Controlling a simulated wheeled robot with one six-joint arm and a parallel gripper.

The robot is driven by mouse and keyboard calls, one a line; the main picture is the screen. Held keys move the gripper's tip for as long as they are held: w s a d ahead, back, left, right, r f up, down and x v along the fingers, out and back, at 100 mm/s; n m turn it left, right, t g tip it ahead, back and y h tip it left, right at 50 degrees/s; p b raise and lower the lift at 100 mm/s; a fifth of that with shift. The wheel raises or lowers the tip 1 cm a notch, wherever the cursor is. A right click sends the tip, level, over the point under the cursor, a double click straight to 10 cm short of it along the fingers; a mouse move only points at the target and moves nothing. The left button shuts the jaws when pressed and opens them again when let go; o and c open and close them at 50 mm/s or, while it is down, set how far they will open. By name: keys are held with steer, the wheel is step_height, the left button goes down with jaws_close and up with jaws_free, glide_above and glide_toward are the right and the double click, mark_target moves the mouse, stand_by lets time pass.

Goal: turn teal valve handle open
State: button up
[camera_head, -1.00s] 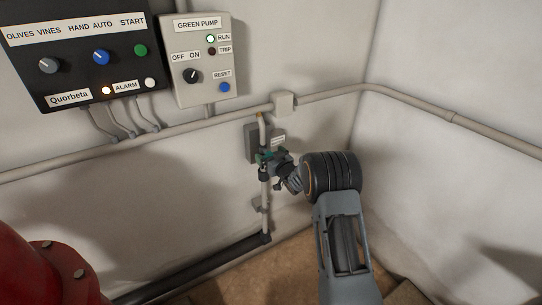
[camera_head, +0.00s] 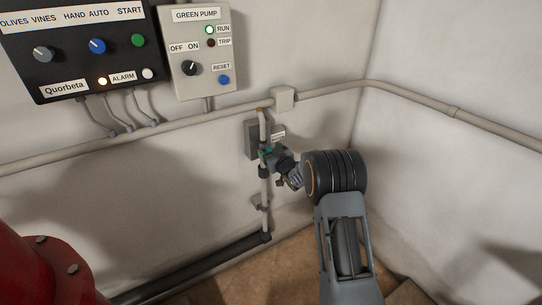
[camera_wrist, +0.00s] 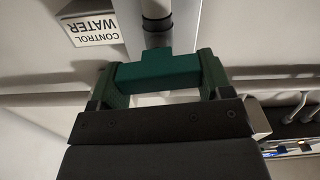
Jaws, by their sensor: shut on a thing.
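The teal valve handle (camera_wrist: 155,71) is a short bar in the wrist view, with a raised middle set against the vertical pipe. My gripper (camera_wrist: 158,76) has one finger at each end of the bar and is shut on it. In the head view my gripper (camera_head: 275,159) reaches the valve from the right and covers much of it. Only a small teal patch of the handle (camera_head: 265,153) shows there. The vertical pipe (camera_head: 264,190) runs above and below the valve.
A white CONTROL WATER label (camera_wrist: 95,30) is beside the pipe. A grey box (camera_head: 250,141) is on the wall behind the valve. Control panels (camera_head: 202,55) hang at upper left, a red flanged body (camera_head: 45,270) stands at lower left, and a bare wall (camera_head: 450,185) is at right.

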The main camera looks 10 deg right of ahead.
steer(key=n+b, duration=0.1)
steer(key=b, duration=0.2)
steer(key=f+n+b, duration=0.1)
steer(key=n+b, duration=0.1)
steer(key=b, duration=0.1)
steer(key=shift+a, duration=0.1)
steer(key=n+b, duration=0.5)
steer(key=b, duration=0.2)
steer(key=shift+a, duration=0.15)
steer(key=n+b, duration=0.3)
steer(key=b, duration=0.1)
steer(key=shift+s+n+b, duration=0.1)
steer(key=shift+n+b, duration=0.2)
steer(key=shift+b, duration=0.05)
steer(key=n+b, duration=0.4)
steer(key=shift+a+r+n, duration=0.1)
steer(key=shift+n, duration=0.3)
steer(key=shift+b, duration=0.3)
steer(key=o, duration=0.9)
steer(key=v, duration=1.4)
